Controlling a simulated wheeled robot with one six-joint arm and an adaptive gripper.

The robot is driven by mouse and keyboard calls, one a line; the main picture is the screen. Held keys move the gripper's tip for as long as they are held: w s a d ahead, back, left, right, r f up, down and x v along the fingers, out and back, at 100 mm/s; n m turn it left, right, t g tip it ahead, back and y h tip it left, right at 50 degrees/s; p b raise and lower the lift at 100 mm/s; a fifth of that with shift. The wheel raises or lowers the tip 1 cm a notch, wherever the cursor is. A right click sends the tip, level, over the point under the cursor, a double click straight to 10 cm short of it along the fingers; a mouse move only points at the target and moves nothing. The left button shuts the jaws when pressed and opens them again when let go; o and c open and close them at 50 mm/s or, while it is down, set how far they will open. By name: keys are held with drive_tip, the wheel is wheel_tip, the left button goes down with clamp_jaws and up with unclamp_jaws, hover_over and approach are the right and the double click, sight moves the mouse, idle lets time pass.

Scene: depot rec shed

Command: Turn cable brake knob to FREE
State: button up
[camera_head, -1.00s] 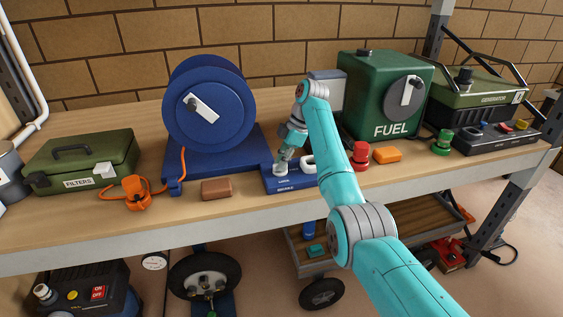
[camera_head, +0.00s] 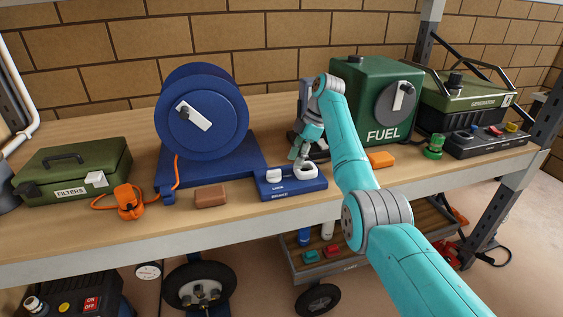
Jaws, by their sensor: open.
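The cable brake panel (camera_head: 291,189) is a low blue block at the front of the bench, beside the blue reel. Its front label reads BRAKE; the smaller text above is too small to read. A white knob (camera_head: 273,175) stands on its left part, and its pointing is unclear. A white ring-shaped part (camera_head: 306,171) sits on its right part. My gripper (camera_head: 300,156) is open and points down, just above and behind the white ring, right of the knob. Whether it touches the ring cannot be told.
The blue cable reel (camera_head: 202,110) stands behind left. The green FUEL can (camera_head: 376,100) and an orange block (camera_head: 381,159) are right of my arm. The generator (camera_head: 470,105) is farther right.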

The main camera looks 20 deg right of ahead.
drive_tip(key=shift+d, duration=3.15)
